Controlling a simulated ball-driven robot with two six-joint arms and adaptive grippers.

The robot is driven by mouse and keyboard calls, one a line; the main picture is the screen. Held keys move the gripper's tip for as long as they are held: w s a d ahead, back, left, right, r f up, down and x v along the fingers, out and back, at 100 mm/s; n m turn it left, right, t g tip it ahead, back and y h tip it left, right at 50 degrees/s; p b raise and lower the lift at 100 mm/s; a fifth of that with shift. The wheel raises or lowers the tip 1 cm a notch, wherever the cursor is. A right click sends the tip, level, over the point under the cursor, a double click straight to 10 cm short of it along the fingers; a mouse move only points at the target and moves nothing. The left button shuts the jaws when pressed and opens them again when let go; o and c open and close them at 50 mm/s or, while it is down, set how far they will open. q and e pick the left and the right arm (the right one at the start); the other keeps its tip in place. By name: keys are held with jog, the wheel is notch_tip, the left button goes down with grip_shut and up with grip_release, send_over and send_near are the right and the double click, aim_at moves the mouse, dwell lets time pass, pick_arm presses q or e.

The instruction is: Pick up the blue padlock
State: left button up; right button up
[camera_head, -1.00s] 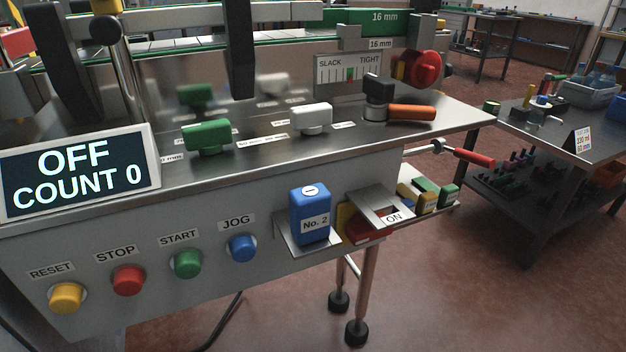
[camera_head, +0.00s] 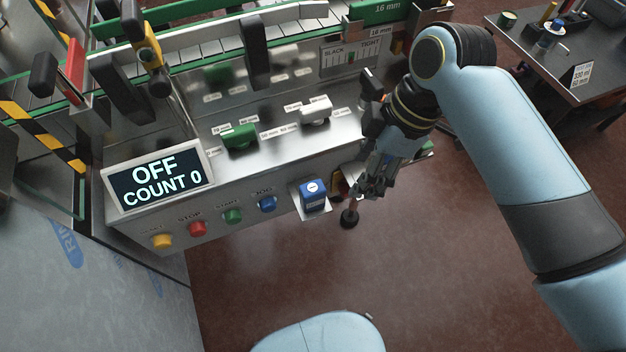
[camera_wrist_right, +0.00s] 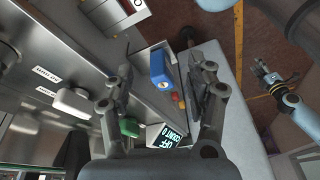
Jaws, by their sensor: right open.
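The blue padlock (camera_head: 313,196) is a block with a white round mark on top. It sits on a small metal ledge (camera_head: 300,205) on the front of the machine, right of the blue JOG button. My right gripper (camera_head: 366,188) is open, to the right of the padlock and apart from it. In the right wrist view the padlock (camera_wrist_right: 160,68) shows between the two spread fingers (camera_wrist_right: 160,80), farther off than they are. My left gripper (camera_wrist_right: 268,76) appears small at the right of the wrist view, its opening unclear.
The display (camera_head: 158,180) reads OFF and COUNT 0. Yellow, red, green and blue buttons line the front panel left of the padlock. Green (camera_head: 238,137) and white (camera_head: 316,110) knobs stand on the machine top. The floor in front is clear.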

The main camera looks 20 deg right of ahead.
aim_at(315, 187)
jog(key=w+a+n, duration=0.1)
jog(key=a, duration=0.1)
jog(key=w+a+f+n+y+p, duration=0.1)
jog(key=a+n, duration=0.1)
jog(key=w+a+n+g, duration=0.1)
jog(key=shift+a+f+n, duration=0.35)
jog(key=shift+a+n, duration=0.05)
jog(key=p+x, duration=0.1)
jog(key=x, duration=0.4)
jog(key=shift+s+r, duration=0.1)
jog(key=shift+a+f, duration=0.25)
jog(key=shift+f, duration=0.25)
grip_shut()
